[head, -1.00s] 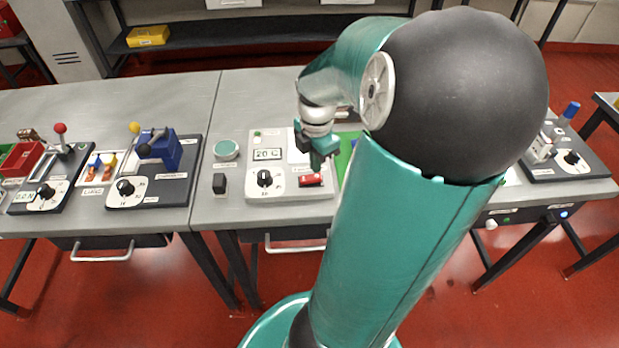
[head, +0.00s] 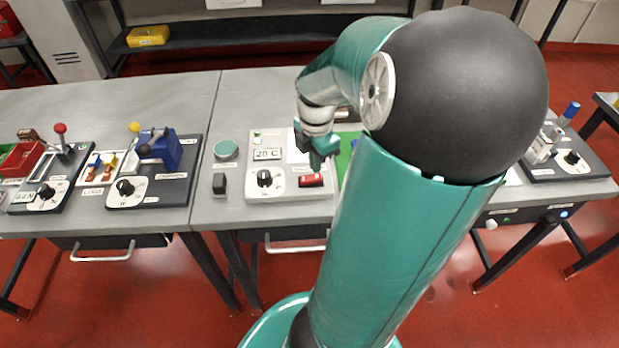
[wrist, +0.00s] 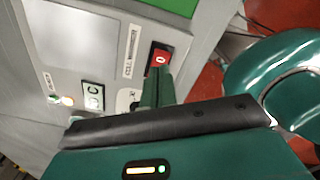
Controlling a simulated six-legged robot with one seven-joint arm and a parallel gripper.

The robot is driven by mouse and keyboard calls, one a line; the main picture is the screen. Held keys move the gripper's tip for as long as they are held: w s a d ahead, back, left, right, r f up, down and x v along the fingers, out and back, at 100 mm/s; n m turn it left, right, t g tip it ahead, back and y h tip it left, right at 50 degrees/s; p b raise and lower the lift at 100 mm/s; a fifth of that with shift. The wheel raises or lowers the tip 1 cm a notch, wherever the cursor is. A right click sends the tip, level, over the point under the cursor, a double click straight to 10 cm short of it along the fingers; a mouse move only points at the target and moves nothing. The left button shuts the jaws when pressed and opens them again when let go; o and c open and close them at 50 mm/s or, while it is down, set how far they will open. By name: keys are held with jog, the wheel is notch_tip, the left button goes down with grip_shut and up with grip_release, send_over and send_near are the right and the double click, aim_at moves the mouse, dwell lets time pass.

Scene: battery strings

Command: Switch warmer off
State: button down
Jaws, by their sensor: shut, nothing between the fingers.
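The warmer (head: 288,191) is a pale panel on the grey bench, with a display (head: 267,154) reading about 20 C and a black dial (head: 264,178). Its red rocker switch (head: 311,180) is at the panel's front right. It also shows in the wrist view (wrist: 160,57) with a white mark on it. My gripper (head: 318,163) is shut and empty, pointing down just above and behind the switch. In the wrist view the closed fingers (wrist: 159,85) end right beside the switch; I cannot tell whether they touch it.
A black block (head: 219,184) and a round green-topped item (head: 226,150) stand left of the panel. A blue device (head: 160,150) with levers sits on the left table. A green surface (head: 345,150) lies right of the panel, partly hidden by my arm.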

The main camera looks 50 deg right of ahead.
aim_at(315, 177)
jog(key=shift+f, duration=1.35)
dwell(1.1)
jog(key=shift+r, duration=3.55)
jog(key=a+r+m+t, duration=0.2)
jog(key=a+r+m, duration=0.1)
jog(key=a, duration=0.7)
jog(key=w+a+r+m+t, duration=0.1)
jog(key=a+r+m, duration=0.2)
jog(key=a+m, duration=0.3)
jog(key=w+a+r+m+t, duration=0.1)
jog(key=a+m, duration=0.4)
jog(key=a, duration=0.9)
jog(key=shift+a+r+t, duration=0.2)
jog(key=shift+r+t, duration=0.6)
jog(key=shift+r, duration=0.1)
